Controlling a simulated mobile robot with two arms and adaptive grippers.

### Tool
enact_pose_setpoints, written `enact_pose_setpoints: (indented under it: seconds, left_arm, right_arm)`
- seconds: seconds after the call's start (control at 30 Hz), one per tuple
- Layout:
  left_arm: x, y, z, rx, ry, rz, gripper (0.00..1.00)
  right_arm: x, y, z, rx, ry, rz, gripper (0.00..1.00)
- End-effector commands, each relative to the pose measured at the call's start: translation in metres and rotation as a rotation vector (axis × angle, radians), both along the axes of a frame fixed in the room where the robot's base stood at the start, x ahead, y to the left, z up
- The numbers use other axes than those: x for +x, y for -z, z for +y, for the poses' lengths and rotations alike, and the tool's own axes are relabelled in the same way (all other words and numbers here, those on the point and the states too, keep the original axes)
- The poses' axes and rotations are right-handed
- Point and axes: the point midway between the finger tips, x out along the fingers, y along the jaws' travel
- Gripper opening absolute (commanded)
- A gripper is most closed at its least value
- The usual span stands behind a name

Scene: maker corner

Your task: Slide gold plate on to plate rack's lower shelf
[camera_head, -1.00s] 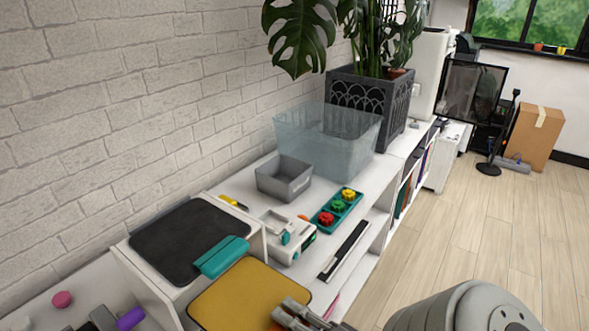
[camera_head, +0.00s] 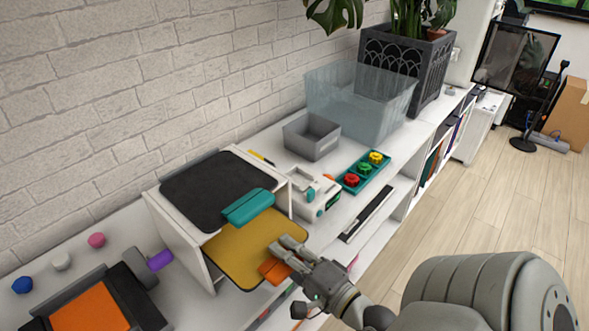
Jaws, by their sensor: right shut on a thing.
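The plate rack (camera_head: 177,240) is a white stand on the shelf unit. A black plate (camera_head: 217,183) with a teal grip (camera_head: 248,206) lies on its top. The gold plate (camera_head: 243,246) lies roughly flat at the rack's front opening, below the black plate. Its far edge is hidden behind the teal grip and rack top, so I cannot tell how deep it is or whether it touches the lower shelf. My right gripper (camera_head: 286,253) is shut on the gold plate's near right edge, by an orange grip (camera_head: 274,270). My left gripper is not in view.
A white device (camera_head: 313,196), a grey bin (camera_head: 311,137) and a teal tray of coloured knobs (camera_head: 363,172) stand right of the rack. Left are a purple-ended grey part (camera_head: 146,266) and an orange-topped black item (camera_head: 84,311).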

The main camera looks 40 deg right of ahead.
Motion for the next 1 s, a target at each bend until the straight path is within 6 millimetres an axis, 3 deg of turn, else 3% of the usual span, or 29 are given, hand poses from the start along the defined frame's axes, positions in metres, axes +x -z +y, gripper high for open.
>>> enact_pose_setpoints:
  seconds: [1.0]
  left_arm:
    - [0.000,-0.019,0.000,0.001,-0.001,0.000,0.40]
  right_arm:
    - [0.082,-0.002,0.006,0.001,0.001,-0.004,0.00]
